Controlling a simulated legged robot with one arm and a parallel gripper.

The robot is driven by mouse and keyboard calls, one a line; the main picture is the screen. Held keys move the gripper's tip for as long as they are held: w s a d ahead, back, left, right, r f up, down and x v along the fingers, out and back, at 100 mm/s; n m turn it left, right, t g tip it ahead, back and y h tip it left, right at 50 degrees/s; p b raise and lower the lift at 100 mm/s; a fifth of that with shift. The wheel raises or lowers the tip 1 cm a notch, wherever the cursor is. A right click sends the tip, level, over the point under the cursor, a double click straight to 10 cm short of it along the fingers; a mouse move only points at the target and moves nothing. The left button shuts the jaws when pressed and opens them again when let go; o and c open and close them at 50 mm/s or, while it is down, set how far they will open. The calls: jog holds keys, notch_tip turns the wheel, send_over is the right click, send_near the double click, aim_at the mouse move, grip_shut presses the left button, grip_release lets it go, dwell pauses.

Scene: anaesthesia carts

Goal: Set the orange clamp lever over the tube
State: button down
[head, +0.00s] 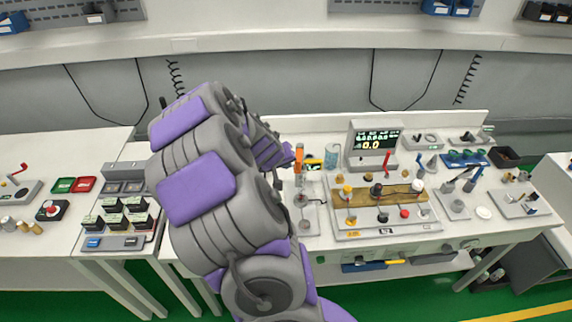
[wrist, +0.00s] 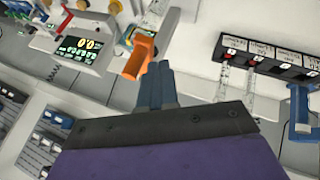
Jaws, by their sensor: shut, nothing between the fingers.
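The orange clamp lever (head: 299,157) stands up from a small grey base plate (head: 311,222) near the middle of the bench. In the wrist view the orange lever (wrist: 139,56) lies just left of my fingertips. My gripper (wrist: 158,70) has its dark blue fingers together and empty. In the head view it is mostly hidden behind my own arm, its end (head: 289,155) close to the lever's left side. I cannot tell whether the fingers touch the lever. The tube under the clamp is not clear in either view.
Right of the clamp stands a display (head: 375,144) reading 0.0, behind a grey panel (head: 388,222) with several knobs. A blue-green cup (head: 332,155) is close behind the lever. A rack of dark modules (head: 121,217) stands left of my arm.

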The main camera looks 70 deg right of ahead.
jog(key=shift+d, duration=0.35)
jog(key=w+a+r, duration=0.1)
jog(key=a+r, duration=0.7)
jog(key=a, duration=0.2)
dwell(0.5)
